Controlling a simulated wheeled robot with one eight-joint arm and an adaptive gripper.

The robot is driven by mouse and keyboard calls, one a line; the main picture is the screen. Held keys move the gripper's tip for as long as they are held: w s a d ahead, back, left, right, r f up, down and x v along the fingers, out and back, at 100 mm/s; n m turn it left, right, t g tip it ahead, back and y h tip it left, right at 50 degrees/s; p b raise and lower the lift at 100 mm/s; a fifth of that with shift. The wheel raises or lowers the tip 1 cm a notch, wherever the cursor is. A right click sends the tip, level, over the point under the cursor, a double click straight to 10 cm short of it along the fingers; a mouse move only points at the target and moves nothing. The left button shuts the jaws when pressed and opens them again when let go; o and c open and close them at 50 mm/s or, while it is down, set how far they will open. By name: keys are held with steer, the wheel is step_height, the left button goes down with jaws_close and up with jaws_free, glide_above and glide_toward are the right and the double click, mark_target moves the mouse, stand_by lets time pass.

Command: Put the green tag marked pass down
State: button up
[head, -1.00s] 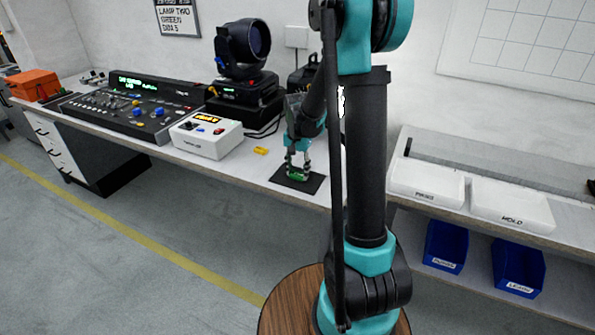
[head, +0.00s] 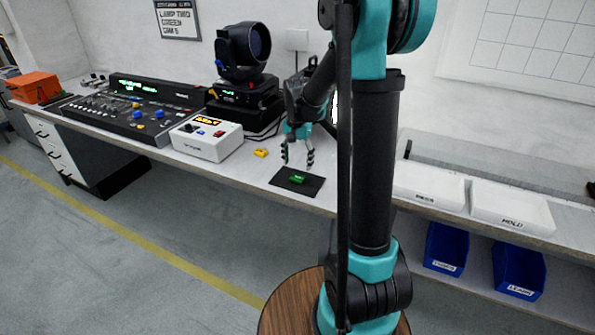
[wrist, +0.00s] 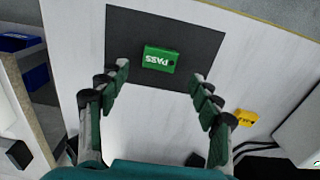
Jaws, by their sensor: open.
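In the head view the tag (head: 298,179) sits on the mat (head: 313,187) near the bench's front edge. My gripper (head: 298,160) is open and empty, raised behind and above the tag. In the wrist view my gripper (wrist: 161,80) has its fingers spread to either side below the tag, apart from it. No part of the tag is hidden in the wrist view.
A yellow tag (head: 261,153) lies left of the mat, beside a white control box (head: 207,139). A stage lamp (head: 243,50) stands behind. White trays (head: 512,205) are to the right, with blue bins (head: 518,270) below.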

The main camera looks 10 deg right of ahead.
mark_target(298, 177)
step_height(298, 177, up, 6)
steer(key=s+d+f+n+t, duration=0.1)
steer(key=s+f, duration=0.4)
steer(key=s, duration=0.6)
steer(key=s+d+f+n+t, duration=0.2)
steer(key=s+f+n, duration=0.3)
steer(key=s, duration=0.7)
steer(key=shift+d+f+n+t, duration=0.15)
steer(key=shift+d+n+t, duration=0.1)
steer(key=shift+n+t, duration=0.35)
